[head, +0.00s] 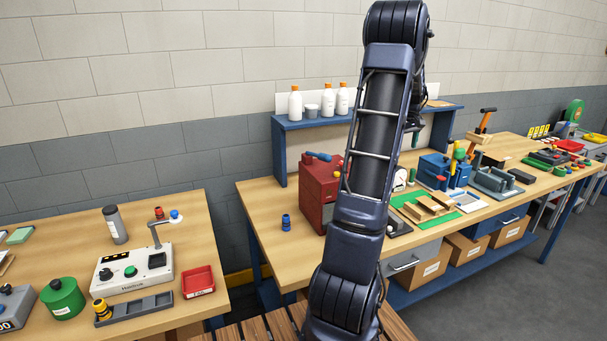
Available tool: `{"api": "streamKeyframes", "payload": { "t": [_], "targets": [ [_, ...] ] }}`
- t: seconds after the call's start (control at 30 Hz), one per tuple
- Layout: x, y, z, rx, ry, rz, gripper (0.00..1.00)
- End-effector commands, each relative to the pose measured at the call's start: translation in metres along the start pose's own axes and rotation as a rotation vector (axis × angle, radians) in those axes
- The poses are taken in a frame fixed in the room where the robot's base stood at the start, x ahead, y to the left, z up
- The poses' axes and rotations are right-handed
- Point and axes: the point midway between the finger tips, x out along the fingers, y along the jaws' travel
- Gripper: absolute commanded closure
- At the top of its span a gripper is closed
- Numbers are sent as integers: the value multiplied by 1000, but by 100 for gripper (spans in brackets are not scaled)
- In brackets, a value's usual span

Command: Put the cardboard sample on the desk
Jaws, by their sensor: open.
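A flat tan piece that looks like the cardboard sample (438,103) lies on the right end of the raised blue shelf (375,115). The desk is probably the wooden bench top (272,258) below this shelf. My dark arm crosses the middle of the head view and hides part of the shelf and bench. My gripper (414,130) is small and dark, just left of the tan piece near the shelf's front edge. It is open, and its fingers are partly hidden by my arm. I see nothing held in it.
White bottles (295,103) stand on the shelf's left part. Another table (200,215) stands left, across a gap.

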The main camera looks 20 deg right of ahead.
Motion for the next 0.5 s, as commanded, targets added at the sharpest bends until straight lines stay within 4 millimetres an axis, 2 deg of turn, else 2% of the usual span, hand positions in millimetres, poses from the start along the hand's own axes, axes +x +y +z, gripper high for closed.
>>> {"api": "streamKeyframes", "payload": {
  "t": [0.03,0.23,0.5],
  "targets": [
    [-15,-25,-8,-7,11,9,25],
    [-58,-117,-22,-6,52,29,25],
    [-101,-236,-12,-5,113,43,25]
  ]
}}
